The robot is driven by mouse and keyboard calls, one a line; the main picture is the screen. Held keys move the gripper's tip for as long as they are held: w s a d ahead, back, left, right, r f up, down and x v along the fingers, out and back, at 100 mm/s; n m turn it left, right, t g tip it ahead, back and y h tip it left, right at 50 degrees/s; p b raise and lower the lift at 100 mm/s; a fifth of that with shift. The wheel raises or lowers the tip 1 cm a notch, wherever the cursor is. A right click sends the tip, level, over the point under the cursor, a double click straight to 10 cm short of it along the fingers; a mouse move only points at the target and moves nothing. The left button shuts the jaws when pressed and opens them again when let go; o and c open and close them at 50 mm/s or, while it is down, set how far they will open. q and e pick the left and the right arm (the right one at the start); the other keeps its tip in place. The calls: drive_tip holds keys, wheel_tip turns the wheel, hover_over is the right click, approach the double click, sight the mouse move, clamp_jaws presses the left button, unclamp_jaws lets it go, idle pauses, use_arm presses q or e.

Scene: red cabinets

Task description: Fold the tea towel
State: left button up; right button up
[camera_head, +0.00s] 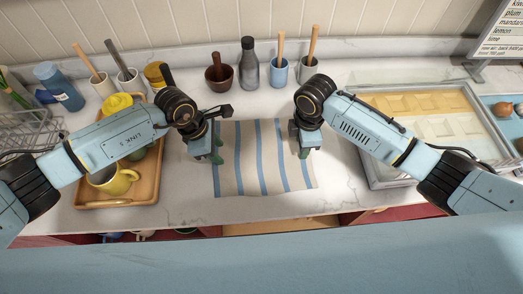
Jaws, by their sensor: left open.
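The tea towel (250,165), beige with blue stripes, lies spread flat on the white marble counter in the middle of the head view. My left gripper (214,156) is over the towel's left edge, pointing down, with its jaws open. My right gripper (304,151) is over the towel's right edge, pointing down. Its fingers are mostly hidden by its own wrist, so I cannot tell whether it is open or touches the cloth.
A wooden tray (148,188) with a yellow mug (113,180) stands at left. A mortar (219,79), a dark bottle (249,66) and utensil cups (278,72) line the back. A glass-lidded case (380,172) is at right. The counter's front edge is close to the towel.

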use_arm(q)
drive_tip(key=shift+f, duration=0.15)
use_arm(e)
drive_tip(key=shift+f, duration=0.15)
use_arm(q)
drive_tip(key=shift+f, duration=0.1)
use_arm(e)
drive_tip(key=shift+f, duration=0.15)
use_arm(q)
clamp_jaws()
use_arm(e)
clamp_jaws()
drive_tip(key=shift+r, duration=0.2)
